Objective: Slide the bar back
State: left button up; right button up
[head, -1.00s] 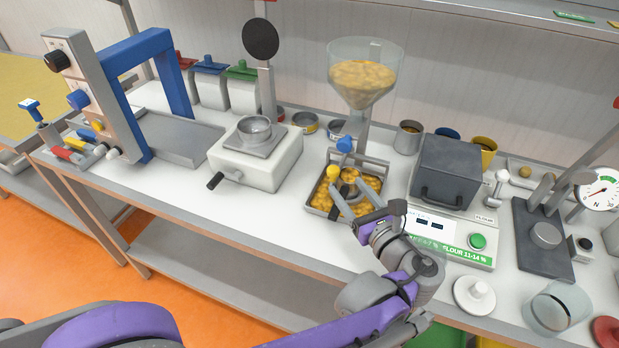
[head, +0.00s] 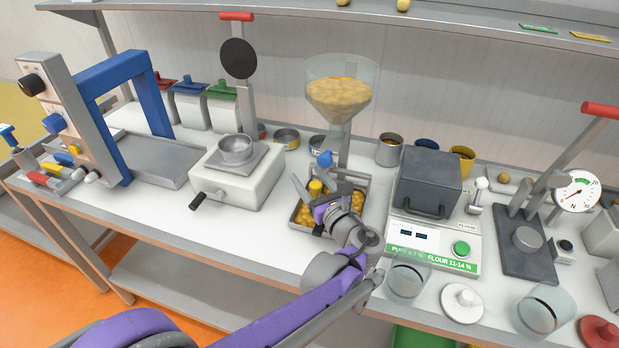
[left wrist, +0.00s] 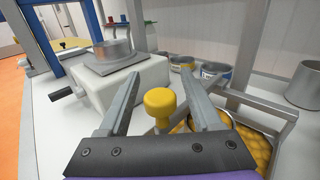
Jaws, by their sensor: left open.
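A yellow knob (head: 316,187) stands over a metal tray (head: 366,186) of yellow lumps, below the hopper (head: 340,100). I take the knob as the bar's handle; the bar itself is mostly hidden by my gripper. My left gripper (head: 321,182) is open over the tray, with its fingers on either side of the knob. In the left wrist view the knob (left wrist: 158,105) sits between the two open fingers (left wrist: 160,77), apart from both as far as I can see. My right gripper is out of view.
A white block with a crank and metal cup (head: 237,175) stands left of the tray. A scale with a dark box (head: 428,184) stands close on the right. A clear jar (head: 408,276) is near my forearm. The front counter left of my arm is clear.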

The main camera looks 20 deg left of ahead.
pick_arm(q)
grip_shut()
dwell(0.3)
dwell(1.2)
